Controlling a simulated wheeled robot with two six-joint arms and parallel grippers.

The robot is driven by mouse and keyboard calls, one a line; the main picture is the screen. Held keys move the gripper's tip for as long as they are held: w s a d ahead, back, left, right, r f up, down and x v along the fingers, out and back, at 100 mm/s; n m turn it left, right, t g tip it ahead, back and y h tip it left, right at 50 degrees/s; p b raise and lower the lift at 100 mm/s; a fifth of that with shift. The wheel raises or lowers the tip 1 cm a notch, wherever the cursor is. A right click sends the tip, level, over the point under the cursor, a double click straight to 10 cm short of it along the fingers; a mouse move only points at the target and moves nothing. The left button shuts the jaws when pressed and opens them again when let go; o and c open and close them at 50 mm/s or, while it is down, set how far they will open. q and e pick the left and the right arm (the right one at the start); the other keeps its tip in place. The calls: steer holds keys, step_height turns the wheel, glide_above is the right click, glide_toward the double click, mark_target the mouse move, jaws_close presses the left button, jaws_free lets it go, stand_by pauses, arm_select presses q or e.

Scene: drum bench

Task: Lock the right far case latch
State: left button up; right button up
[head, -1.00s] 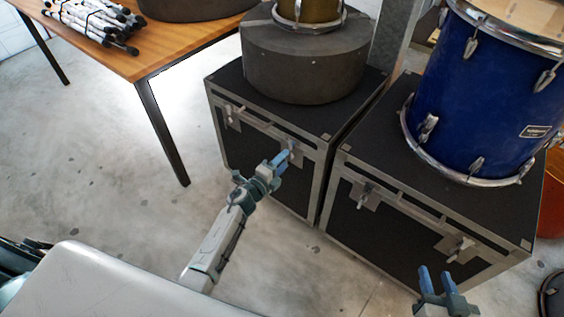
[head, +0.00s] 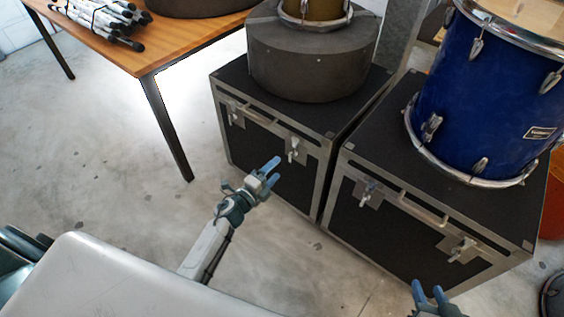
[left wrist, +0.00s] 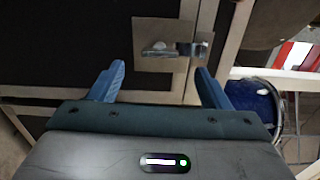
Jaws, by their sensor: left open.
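The far case (head: 262,165) is black with silver edges. Its right latch (head: 292,148), a silver plate with a small lever, is on the front face near the right corner. The lever appears to hang down in the head view; I cannot tell whether the latch is locked. In the left wrist view the latch (left wrist: 160,48) is just ahead of my fingers. My left gripper (head: 272,172) is open and empty, below and in front of the latch, apart from it. My right gripper (head: 429,290) has its fingers apart near the lower edge, by the near case.
The far case's left latch (head: 234,115) and handle (head: 252,112) are beside. The near case (head: 375,222) with two latches and a blue drum (head: 485,100) stands to the right. A grey round drum case (head: 312,62) sits on the far case. A wooden table (head: 165,45) is at left.

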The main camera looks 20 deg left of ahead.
arm_select(q)
steer(key=shift+v, duration=2.2)
